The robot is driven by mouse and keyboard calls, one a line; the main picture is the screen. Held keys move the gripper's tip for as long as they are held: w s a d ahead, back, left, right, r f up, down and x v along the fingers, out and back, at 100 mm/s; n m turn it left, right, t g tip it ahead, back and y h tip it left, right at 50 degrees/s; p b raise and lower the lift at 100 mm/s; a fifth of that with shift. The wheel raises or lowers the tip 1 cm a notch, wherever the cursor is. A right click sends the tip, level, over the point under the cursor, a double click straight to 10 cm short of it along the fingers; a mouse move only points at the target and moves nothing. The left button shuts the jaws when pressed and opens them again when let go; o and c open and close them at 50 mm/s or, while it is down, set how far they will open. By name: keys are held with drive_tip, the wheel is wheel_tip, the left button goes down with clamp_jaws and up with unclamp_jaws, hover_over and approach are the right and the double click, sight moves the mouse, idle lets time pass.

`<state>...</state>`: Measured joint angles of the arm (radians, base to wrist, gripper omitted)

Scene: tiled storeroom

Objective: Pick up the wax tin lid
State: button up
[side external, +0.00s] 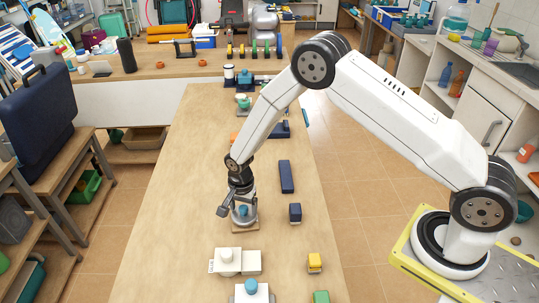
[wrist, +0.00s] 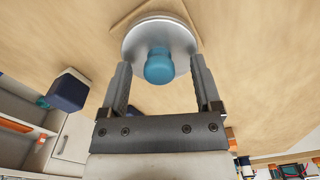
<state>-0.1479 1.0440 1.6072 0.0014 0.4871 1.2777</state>
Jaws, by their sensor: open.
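The wax tin lid is a round silver disc with a blue knob. It shows in the wrist view (wrist: 150,32) ahead of my gripper, and in the side view (side external: 245,219) on a small square wooden board (side external: 244,229) on the bench. My gripper (wrist: 160,70) is open, with one finger on each side of the blue knob in the wrist view. In the side view my gripper (side external: 237,206) is right at the lid and partly hides it. I cannot tell whether the fingers touch the knob.
A dark blue block (side external: 295,213) and a long navy box (side external: 286,177) lie to the right on the bench. The bench's left side is clear.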

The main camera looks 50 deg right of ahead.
idle(0.4)
clamp_jaws()
drive_tip(key=shift+r, duration=0.2)
drive_tip(key=shift+r, duration=0.85)
drive_tip(key=s+d+r, duration=0.1)
drive_tip(key=s+r, duration=1)
drive_tip(key=s, duration=0.3)
drive_tip(key=shift+d, duration=0.35)
